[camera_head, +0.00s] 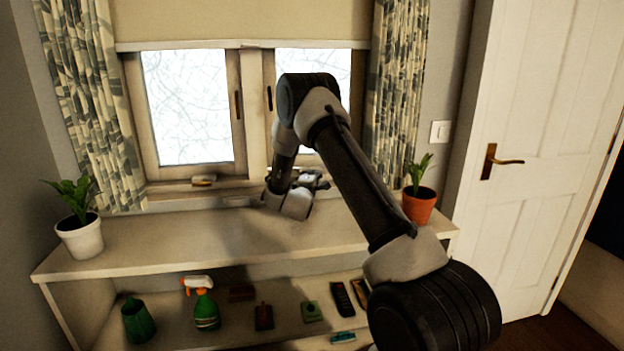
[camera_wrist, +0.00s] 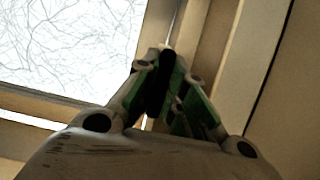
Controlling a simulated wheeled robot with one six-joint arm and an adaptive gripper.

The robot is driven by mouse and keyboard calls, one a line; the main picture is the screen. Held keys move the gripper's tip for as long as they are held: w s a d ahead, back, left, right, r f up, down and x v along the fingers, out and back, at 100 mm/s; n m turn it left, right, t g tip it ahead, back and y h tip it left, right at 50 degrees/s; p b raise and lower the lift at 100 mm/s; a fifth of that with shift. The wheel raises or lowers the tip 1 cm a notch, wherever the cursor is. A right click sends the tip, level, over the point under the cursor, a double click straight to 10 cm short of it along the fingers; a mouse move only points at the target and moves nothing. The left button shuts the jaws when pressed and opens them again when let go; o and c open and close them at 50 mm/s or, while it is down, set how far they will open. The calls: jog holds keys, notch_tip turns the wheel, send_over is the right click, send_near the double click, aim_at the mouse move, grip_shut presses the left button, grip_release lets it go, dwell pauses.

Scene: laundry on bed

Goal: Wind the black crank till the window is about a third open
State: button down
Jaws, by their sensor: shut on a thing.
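The window's left pane (camera_head: 188,105) and right pane (camera_head: 312,62) stand side by side in a wooden frame. My arm covers much of the right one. My gripper (camera_head: 312,178) is at the sill below the right pane. In the wrist view my gripper (camera_wrist: 168,85) is shut on a narrow black part, which looks like the black crank (camera_wrist: 160,82). The rest of the crank is hidden by the fingers. A frosted pane (camera_wrist: 65,45) fills the upper left there, with thin bright slits beside and below its frame. I cannot tell how far the window is open.
A white-potted plant (camera_head: 80,235) and an orange-potted plant (camera_head: 419,205) stand at the ends of the shelf top (camera_head: 200,240). The shelf's middle is clear. A green spray bottle (camera_head: 206,310) stands below. Curtains (camera_head: 92,110) hang beside the window.

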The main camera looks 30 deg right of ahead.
jog(key=shift+w+a+r, duration=0.1)
jog(key=shift+w+a, duration=0.05)
jog(key=c, duration=1.5)
grip_release()
jog(key=v, duration=1.2)
